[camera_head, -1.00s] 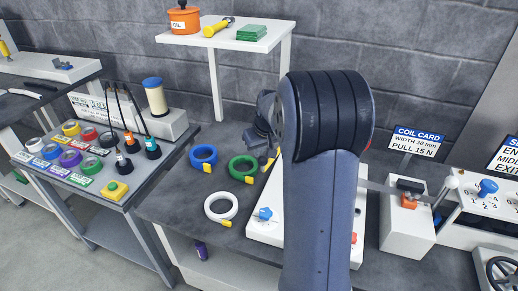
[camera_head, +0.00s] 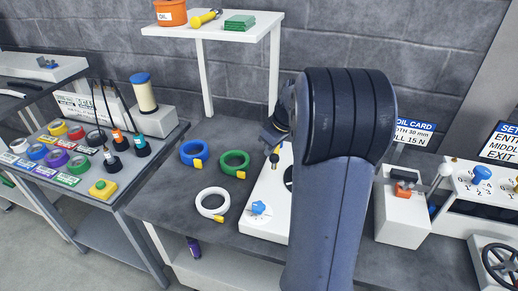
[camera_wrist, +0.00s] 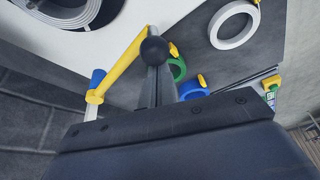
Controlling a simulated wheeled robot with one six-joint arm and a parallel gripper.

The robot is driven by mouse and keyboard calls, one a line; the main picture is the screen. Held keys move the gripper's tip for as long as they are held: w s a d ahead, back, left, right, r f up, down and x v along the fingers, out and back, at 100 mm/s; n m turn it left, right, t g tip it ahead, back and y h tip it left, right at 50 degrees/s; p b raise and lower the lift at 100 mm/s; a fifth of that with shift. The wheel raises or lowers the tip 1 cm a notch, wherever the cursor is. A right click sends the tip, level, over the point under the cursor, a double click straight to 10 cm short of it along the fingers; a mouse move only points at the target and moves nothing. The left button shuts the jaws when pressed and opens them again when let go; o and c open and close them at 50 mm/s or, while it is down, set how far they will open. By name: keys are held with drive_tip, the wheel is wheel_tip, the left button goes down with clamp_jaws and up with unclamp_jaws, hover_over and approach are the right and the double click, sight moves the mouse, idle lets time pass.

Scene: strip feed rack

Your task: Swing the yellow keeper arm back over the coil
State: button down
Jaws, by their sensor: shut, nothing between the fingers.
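In the head view the knob (camera_head: 274,158) shows, while my arm hides most of the coil and panel.
White (camera_head: 212,204), green (camera_head: 234,164) and blue (camera_head: 193,153) rings lie on the grey bench left of the white panel (camera_head: 262,222). A shelf (camera_head: 225,30) stands behind. A white box with an orange part (camera_head: 403,189) is to the right.

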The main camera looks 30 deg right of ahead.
drive_tip(key=s+d+n+g+y, duration=0.1)
drive_tip(key=s+d+n, duration=0.3)
drive_tip(key=d, duration=0.6)
drive_tip(key=shift+d+n+y, duration=0.2)
drive_tip(key=shift+n+y, duration=0.2)
drive_tip(key=shift+n, duration=0.6)
drive_tip(key=shift+s, duration=0.1)
drive_tip(key=w+a, duration=0.2)
drive_tip(key=a, duration=0.2)
drive_tip(key=w+v, duration=0.1)
drive_tip(key=v, duration=0.9)
drive_tip(key=shift+s+d+r, duration=0.15)
drive_tip(key=shift+d+r, duration=0.25)
drive_tip(key=shift+d, duration=0.1)
